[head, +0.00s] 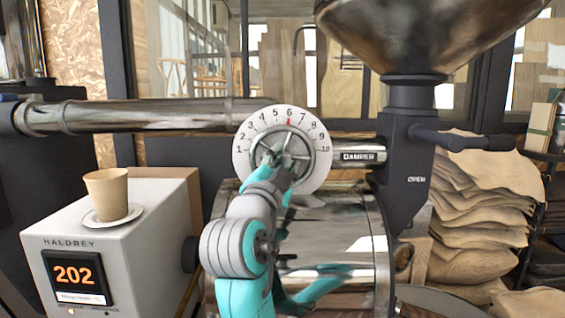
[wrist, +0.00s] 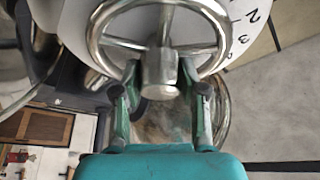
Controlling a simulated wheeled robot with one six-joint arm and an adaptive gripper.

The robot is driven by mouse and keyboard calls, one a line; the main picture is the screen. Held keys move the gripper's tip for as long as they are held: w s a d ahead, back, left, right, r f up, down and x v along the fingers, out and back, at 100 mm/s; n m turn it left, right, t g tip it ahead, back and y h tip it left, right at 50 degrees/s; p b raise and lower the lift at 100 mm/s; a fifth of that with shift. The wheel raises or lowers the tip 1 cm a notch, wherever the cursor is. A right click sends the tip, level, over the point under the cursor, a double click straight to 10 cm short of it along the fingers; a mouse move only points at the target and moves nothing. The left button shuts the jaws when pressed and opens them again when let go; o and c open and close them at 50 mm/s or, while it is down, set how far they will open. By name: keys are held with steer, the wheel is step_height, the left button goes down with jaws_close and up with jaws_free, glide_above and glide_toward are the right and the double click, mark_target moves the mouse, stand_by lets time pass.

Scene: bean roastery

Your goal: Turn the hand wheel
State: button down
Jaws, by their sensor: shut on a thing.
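The hand wheel (head: 297,137) is a small metal wheel with spokes, mounted in front of a round white dial (head: 241,158) numbered 1 to 10. A red mark on the dial is near 6. My gripper (head: 277,168) reaches up to the wheel from below and covers part of it. In the wrist view the wheel's rim (wrist: 93,35) and spokes fill the top. The two fingers of my gripper (wrist: 161,82) stand on either side of the wheel's stubby round metal piece, shut on the wheel. The exact finger contact is partly hidden.
A grey box (head: 150,240) marked HALDREY, showing 202, stands at left with a paper cup (head: 107,192) on a saucer (head: 112,219). A dark chute with a handle (head: 465,140) is right of the dial, under a metal hopper (head: 425,30). Sacks (head: 480,210) are stacked at right.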

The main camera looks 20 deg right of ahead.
steer(key=c, duration=0.6)
jaws_free()
steer(key=shift+c, duration=0.2)
steer(key=v, duration=1.2)
steer(key=shift+a, duration=0.15)
